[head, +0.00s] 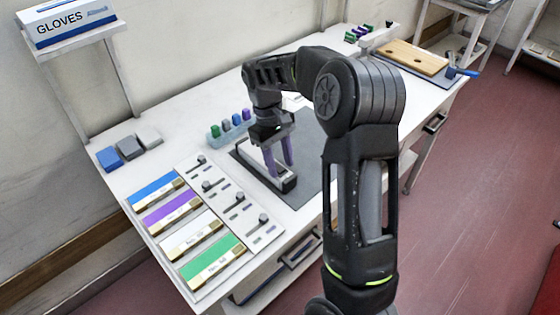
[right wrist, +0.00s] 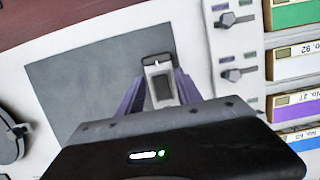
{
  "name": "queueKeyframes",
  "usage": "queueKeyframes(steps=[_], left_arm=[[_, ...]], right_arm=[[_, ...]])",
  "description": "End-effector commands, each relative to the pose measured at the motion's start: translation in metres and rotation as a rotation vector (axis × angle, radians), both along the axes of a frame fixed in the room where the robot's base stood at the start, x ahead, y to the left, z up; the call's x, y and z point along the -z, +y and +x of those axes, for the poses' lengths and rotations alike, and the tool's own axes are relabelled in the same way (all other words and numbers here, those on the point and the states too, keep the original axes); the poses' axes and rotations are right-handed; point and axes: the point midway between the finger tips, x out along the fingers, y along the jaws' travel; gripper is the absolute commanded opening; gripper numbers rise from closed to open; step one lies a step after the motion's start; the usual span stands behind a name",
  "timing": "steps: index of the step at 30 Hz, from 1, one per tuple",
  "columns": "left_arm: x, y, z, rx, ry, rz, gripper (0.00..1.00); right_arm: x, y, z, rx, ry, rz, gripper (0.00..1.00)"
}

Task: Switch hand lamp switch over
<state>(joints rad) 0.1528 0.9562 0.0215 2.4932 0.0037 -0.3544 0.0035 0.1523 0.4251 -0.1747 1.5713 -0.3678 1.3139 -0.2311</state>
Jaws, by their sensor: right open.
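The hand lamp (head: 287,185), a long pale and dark body, lies on a dark grey mat (head: 312,170) in the head view. My right gripper (head: 281,169), with purple fingers, points down at it and hides part of it. In the right wrist view the lamp (right wrist: 160,78) shows between the spread fingers, with a dark grey patch on its pale face. The fingers stand on either side of it, open; I cannot tell if they touch it. I cannot make out which way its switch is set. My left gripper is not in view.
A pale panel with several knobs (head: 239,205) and coloured label strips (head: 212,260) lie left of the mat. A rack of small coloured pieces (head: 228,128) stands behind the lamp. Blocks (head: 109,158) sit at the left edge. A wooden board (head: 412,56) is at the far right.

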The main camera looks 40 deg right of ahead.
Motion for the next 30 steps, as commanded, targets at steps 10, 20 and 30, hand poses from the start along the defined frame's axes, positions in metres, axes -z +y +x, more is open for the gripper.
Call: queueKeyframes(steps=[10, 20, 30], left_arm=[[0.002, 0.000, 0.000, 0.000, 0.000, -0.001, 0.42], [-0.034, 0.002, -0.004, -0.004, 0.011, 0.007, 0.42], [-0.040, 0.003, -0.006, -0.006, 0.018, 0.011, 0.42]], right_arm=[[-0.014, 0.000, 0.005, 0.000, -0.004, -0.001, 0.42], [-0.068, 0.002, 0.017, -0.002, 0.000, 0.001, 0.42], [-0.075, 0.002, 0.020, 0.000, 0.000, 0.000, 0.42]])
